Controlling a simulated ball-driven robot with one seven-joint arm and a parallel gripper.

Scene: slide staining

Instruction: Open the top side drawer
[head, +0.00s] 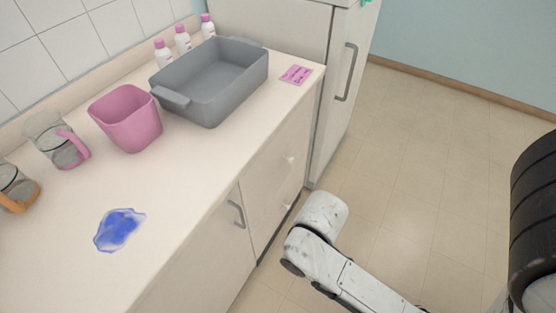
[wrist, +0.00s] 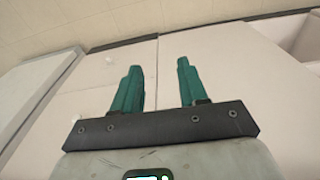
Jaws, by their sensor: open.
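In the head view, the pale cabinet front (head: 272,190) beside the tall cabinet has an upper white knob (head: 290,159) and a lower white knob (head: 287,206). It looks closed; I cannot make out the seam between drawers. My gripper (wrist: 157,75) shows in the wrist view with its two teal fingers apart and nothing between them. In the head view my arm hides the gripper.
The countertop (head: 185,195) holds a grey basin (head: 190,108), a pink bin (head: 128,120), bottles, glass jugs, a pink card (head: 296,74) and a blue spill (head: 119,229). A door handle (head: 237,213) sticks out left of the knobs. The floor (head: 410,150) to the right is clear.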

